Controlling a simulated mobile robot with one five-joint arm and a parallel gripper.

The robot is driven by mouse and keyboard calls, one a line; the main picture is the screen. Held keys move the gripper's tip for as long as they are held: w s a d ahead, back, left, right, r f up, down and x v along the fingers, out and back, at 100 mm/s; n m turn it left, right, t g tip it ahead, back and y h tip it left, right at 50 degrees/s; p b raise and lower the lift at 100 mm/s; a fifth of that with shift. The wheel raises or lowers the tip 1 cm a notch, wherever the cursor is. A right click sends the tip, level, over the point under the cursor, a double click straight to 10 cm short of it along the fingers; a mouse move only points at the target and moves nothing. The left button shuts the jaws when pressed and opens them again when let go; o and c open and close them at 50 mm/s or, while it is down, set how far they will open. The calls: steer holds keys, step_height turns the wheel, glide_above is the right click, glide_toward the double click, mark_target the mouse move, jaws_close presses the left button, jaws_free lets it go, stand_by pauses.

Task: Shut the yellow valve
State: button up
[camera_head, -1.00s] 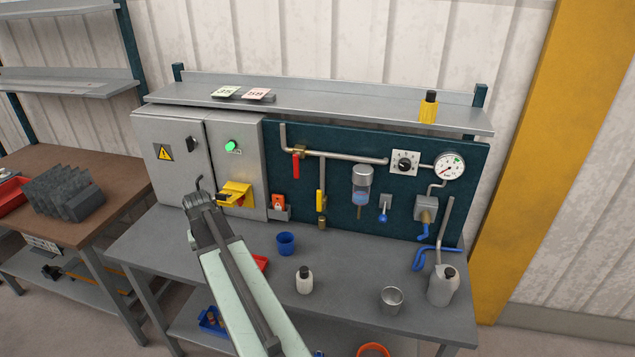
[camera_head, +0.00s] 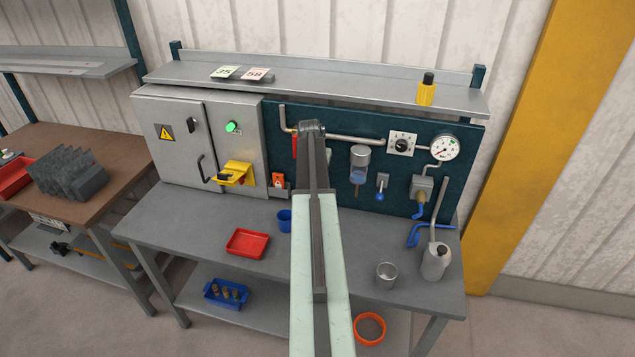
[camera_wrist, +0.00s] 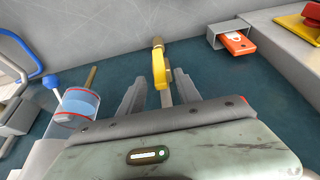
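The yellow valve's handle (camera_wrist: 159,68) shows near the middle of the wrist view, in front of the dark teal panel (camera_wrist: 120,57). A brass fitting and a thin pipe show beside the handle. My gripper (camera_wrist: 160,78) is open, with one grey finger on each side of the handle in the picture. I see no finger clearly touching it; the depth between them is hard to tell. In the head view my arm covers the yellow valve, and the fingers cannot be made out there.
A red valve handle (camera_head: 295,147) is left of my arm on the panel. A clear bowl filter (camera_head: 358,166) is close on the right. An orange tag (camera_wrist: 237,43) in a grey holder is near the valve. A blue cup (camera_head: 284,220) and metal cup (camera_head: 387,275) stand on the bench.

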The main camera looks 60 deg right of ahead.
steer(key=b+x, duration=0.2)
steer(key=x, duration=0.1)
steer(key=shift+d+f, duration=0.1)
steer(key=shift+f, duration=0.25)
steer(key=shift+r, duration=0.15)
jaws_close()
stand_by(0.9)
